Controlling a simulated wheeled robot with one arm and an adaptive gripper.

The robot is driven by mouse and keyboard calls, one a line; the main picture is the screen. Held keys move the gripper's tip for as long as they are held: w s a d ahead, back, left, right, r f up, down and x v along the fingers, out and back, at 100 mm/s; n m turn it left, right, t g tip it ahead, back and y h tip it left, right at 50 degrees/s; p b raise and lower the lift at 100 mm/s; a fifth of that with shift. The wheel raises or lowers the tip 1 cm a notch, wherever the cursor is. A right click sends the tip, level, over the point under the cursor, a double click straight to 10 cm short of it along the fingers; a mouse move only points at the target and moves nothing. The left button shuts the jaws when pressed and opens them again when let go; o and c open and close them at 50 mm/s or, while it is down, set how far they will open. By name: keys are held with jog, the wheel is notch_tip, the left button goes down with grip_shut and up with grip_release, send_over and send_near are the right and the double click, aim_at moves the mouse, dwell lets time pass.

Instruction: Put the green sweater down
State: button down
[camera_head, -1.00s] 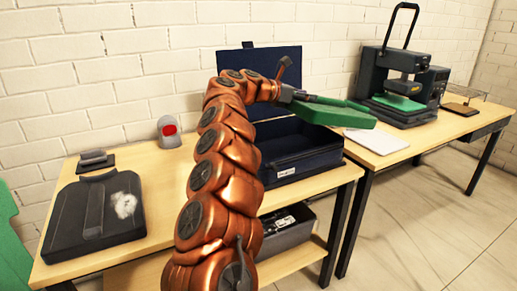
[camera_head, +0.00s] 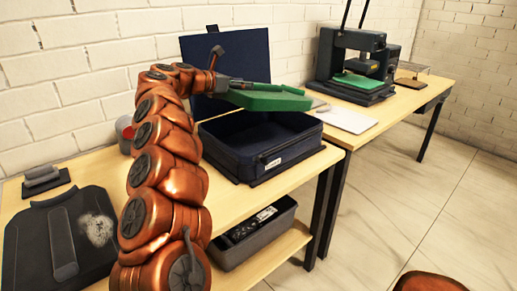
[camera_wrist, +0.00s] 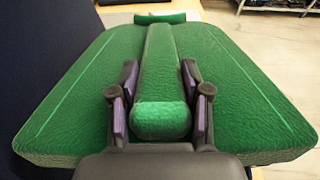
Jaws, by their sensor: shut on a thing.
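The green sweater (camera_head: 268,101) is a flat folded slab, held level above the open dark blue case (camera_head: 229,157) on the near table. In the wrist view the sweater (camera_wrist: 75,105) fills the middle, with a raised ridge down its centre. My gripper (camera_wrist: 160,100) is shut on this ridge, one finger on each side. In the head view my gripper (camera_head: 228,84) reaches the sweater from its left end. The case's lid stands up behind it.
A dark folded garment (camera_head: 62,240) lies at the table's left, with a grey stamp-like object (camera_head: 43,177) behind it. A white pad (camera_head: 345,119) and a heat press (camera_head: 352,62) holding a green piece stand on the right table. A grey bin (camera_head: 258,228) sits on the lower shelf.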

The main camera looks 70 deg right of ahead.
notch_tip(320, 180, down, 4)
jog(key=shift+f+b, duration=0.1)
jog(key=shift+b, duration=0.75)
notch_tip(320, 180, down, 10)
jog(key=shift+b, duration=0.4)
jog(key=shift+c, duration=2.4)
grip_release()
jog(key=shift+f, duration=0.1)
jog(key=v, duration=1.2)
jog(key=shift+b, duration=0.4)
